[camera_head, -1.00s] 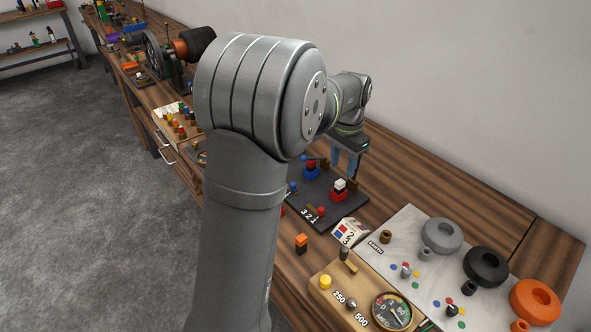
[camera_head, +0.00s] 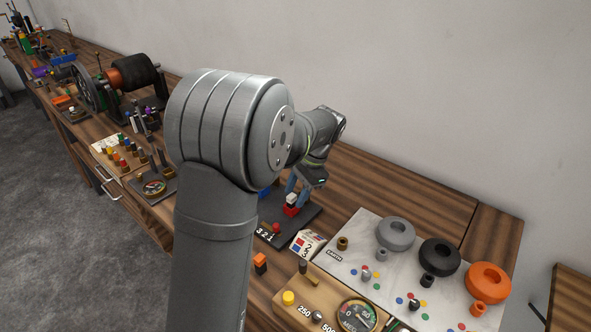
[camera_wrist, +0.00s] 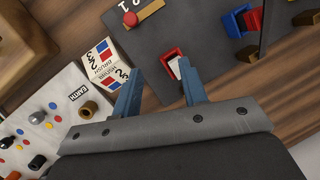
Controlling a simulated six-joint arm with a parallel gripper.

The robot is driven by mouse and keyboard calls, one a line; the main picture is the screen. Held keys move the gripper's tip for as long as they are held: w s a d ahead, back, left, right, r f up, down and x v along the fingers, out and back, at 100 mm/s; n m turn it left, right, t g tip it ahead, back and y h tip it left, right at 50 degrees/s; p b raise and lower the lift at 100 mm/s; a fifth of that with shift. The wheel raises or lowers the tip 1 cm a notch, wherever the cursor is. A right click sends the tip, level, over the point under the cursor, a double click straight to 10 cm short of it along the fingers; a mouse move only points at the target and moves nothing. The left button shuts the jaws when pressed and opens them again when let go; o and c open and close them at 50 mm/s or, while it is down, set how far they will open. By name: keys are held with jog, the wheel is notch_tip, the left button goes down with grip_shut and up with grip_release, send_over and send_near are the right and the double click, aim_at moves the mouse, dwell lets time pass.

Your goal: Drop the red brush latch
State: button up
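A red latch-like piece (camera_wrist: 172,54) with a white block (camera_wrist: 175,67) against it is on the dark base plate (camera_wrist: 195,25) in the wrist view. In the head view the red piece (camera_head: 291,211) shows below my gripper (camera_head: 298,186), with the white block on top. My gripper (camera_wrist: 160,66) has its two blue fingers spread, with a gap between the tips. The right fingertip is close beside the white block; I cannot tell whether they touch. Nothing is visibly held. A blue piece (camera_wrist: 232,23) and another red piece (camera_wrist: 253,17) stand farther right.
A red knob (camera_wrist: 130,19) on a brown bar lies near the plate's printed digits. A white printed block (camera_wrist: 107,62) stands beside the plate. A pale panel (camera_head: 350,258) with knobs and grey, black and orange rings is at right. A gauge box (camera_head: 322,308) stands in front.

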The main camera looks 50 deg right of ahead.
jog(key=s+m+t, duration=0.1)
jog(key=s+f+m+t+y, duration=0.1)
jog(key=m+t, duration=0.1)
jog(key=s+d+r+m+t+h, duration=0.45)
jog(key=s+d+m+t, duration=0.25)
jog(key=s+m+t, duration=0.45)
jog(key=shift+n+t, duration=0.25)
jog(key=shift+t, duration=0.2)
jog(key=w, duration=1.1)
jog(key=w+d, duration=0.1)
jog(key=w, duration=0.4)
jog(key=shift+w, duration=0.15)
jog(key=shift+c, duration=0.2)
jog(key=shift+r, duration=0.1)
grip_shut()
